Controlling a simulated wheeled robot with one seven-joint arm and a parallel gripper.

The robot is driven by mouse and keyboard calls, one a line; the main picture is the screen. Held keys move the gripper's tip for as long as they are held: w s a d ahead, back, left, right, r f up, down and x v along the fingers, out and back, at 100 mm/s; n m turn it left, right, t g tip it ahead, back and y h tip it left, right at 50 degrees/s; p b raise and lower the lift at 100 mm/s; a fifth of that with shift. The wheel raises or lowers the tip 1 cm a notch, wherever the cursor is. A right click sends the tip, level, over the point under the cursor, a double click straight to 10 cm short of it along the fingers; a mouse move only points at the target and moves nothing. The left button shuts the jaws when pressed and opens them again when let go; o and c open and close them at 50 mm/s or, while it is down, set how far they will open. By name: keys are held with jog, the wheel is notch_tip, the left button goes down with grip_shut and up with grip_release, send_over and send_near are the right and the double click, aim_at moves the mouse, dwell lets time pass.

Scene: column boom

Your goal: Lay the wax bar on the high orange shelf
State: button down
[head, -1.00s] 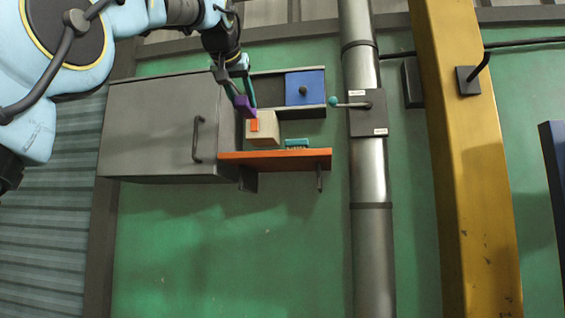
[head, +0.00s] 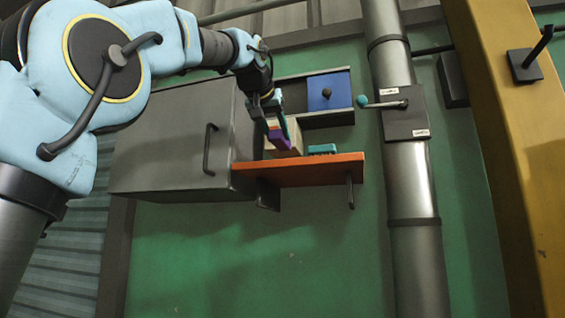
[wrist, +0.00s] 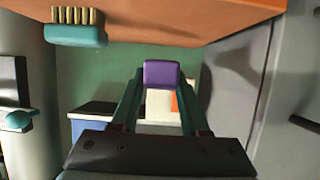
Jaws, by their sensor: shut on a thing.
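The purple bar (head: 279,139), which I take for the wax bar, is held between the teal fingers of my gripper (head: 280,128). The wrist view shows the bar (wrist: 161,73) at the fingertips of my gripper (wrist: 161,80). The orange shelf (head: 305,172) sticks out from the green wall, right of the grey cabinet. In the head view the bar appears above the shelf's left part, partly covering a cream box (head: 297,140). I cannot tell whether the bar touches the shelf or box. The shelf (wrist: 190,18) fills the top of the wrist view.
A teal brush (head: 322,149) lies on the shelf, right of the bar. The grey cabinet (head: 170,150) stands close on the left. A dark rack with a blue panel (head: 328,92) is behind. A pipe (head: 408,190) with a teal-knobbed lever (head: 362,101) is to the right.

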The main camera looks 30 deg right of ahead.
jog(key=shift+f+b, duration=0.35)
jog(key=shift+f, duration=2.2)
jog(key=shift+f, duration=0.1)
jog(key=shift+f, duration=0.15)
jog(key=shift+c, duration=2)
grip_release()
